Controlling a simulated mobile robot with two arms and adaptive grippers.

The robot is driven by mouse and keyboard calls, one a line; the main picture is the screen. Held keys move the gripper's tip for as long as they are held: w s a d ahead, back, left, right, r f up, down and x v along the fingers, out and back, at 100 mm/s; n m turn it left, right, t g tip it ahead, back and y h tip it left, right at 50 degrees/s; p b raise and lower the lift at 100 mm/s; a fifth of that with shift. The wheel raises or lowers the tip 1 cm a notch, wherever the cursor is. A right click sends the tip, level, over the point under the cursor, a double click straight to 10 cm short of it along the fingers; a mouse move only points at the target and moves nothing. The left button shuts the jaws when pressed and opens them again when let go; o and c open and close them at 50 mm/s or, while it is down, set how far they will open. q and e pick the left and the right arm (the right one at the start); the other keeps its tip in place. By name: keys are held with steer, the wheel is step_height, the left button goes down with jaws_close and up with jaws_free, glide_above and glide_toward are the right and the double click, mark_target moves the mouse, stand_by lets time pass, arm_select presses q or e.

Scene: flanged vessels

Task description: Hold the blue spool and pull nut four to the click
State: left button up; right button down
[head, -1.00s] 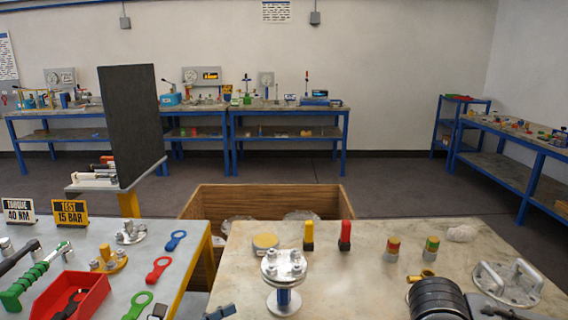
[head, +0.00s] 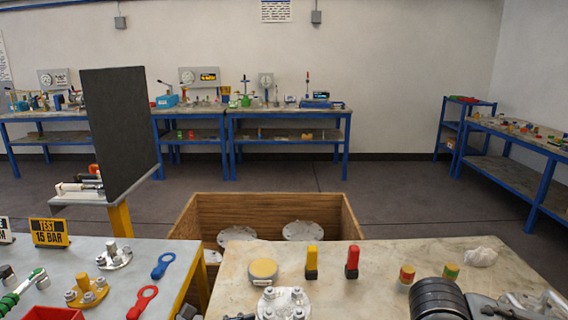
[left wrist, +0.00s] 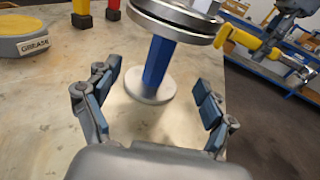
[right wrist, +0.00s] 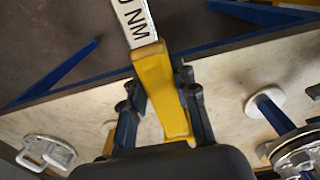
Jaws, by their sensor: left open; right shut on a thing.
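The blue spool has a blue post (left wrist: 160,62) on a round metal foot, under a stacked metal flange (left wrist: 180,14). In the head view its bolted flange top (head: 284,303) shows at the bottom edge; the post is hidden. Nut numbers cannot be read. My left gripper (left wrist: 157,85) is open, its fingers spread either side of the post's line, not touching it. My right gripper (right wrist: 160,80) is shut on the yellow handle of the torque wrench (right wrist: 160,90), whose white label reads "NM". The spool's flange (right wrist: 300,150) is at the lower right of that view, apart from the wrench.
A grease tin (head: 263,271), a yellow marker (head: 312,262) and a red marker (head: 352,262) stand behind the spool. Two banded cylinders (head: 406,277) and a handled plate (right wrist: 48,150) are also on the bench. A wooden crate (head: 265,200) stands beyond the bench's far edge.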

mark_target(283, 305)
arm_select(q)
steer(key=x, duration=0.3)
steer(key=shift+w+d+f, duration=0.1)
steer(key=shift+w+d, duration=0.05)
steer(key=shift+d, duration=0.15)
steer(key=shift+b+x, duration=0.5)
steer(key=shift+x, duration=0.6)
steer(key=shift+c, duration=0.4)
steer(key=c, duration=1.5)
